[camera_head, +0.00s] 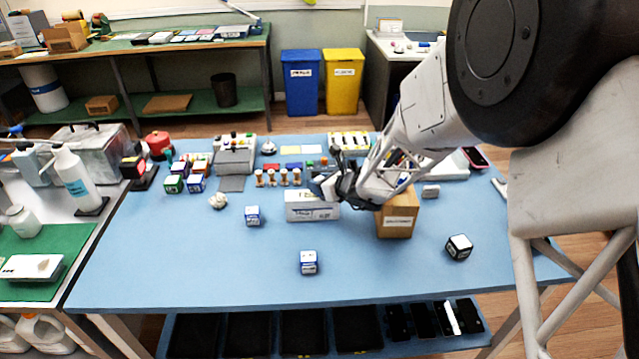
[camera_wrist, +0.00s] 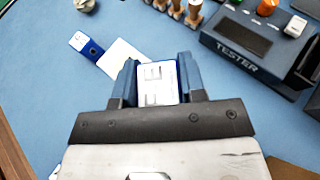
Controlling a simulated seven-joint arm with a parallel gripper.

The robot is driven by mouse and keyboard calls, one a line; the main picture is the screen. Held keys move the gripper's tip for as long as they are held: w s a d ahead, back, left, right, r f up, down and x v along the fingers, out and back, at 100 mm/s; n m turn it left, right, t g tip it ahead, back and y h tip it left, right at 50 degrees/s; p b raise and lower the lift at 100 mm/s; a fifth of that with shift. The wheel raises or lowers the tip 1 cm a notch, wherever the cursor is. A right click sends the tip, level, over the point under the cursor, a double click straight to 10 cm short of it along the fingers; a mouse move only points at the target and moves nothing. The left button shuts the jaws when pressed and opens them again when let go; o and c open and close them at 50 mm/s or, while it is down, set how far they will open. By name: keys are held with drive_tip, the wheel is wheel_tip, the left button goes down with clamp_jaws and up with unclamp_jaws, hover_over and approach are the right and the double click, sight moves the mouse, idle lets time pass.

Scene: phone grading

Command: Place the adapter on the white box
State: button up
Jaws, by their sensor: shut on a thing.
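My gripper (camera_head: 340,187) is above the table, over the right end of the white box (camera_head: 310,212). In the wrist view, the gripper (camera_wrist: 160,80) is shut on a white block with blue edges, which I take as the adapter (camera_wrist: 157,84). Its white face with printed marks shows between the two fingers. The white box also shows in the wrist view (camera_wrist: 122,58), partly hidden behind the left finger and the adapter. I cannot tell whether the adapter touches the box. In the head view the adapter is hard to make out at the gripper.
A brown box (camera_head: 398,217) stands right of the white box. Blue-and-white cubes (camera_head: 253,216) (camera_head: 309,262) and a black cube (camera_head: 459,247) lie around. The tester (camera_wrist: 240,45) and several small wooden pieces (camera_head: 284,178) stand behind. The front of the table is mostly clear.

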drive_tip(key=shift+f, duration=0.1)
drive_tip(key=o, duration=0.9)
drive_tip(key=shift+s+d+r, duration=0.25)
drive_tip(key=shift+d+r, duration=0.05)
drive_tip(key=shift+r, duration=0.05)
drive_tip(key=v, duration=1.1)
drive_tip(key=shift+s, duration=0.2)
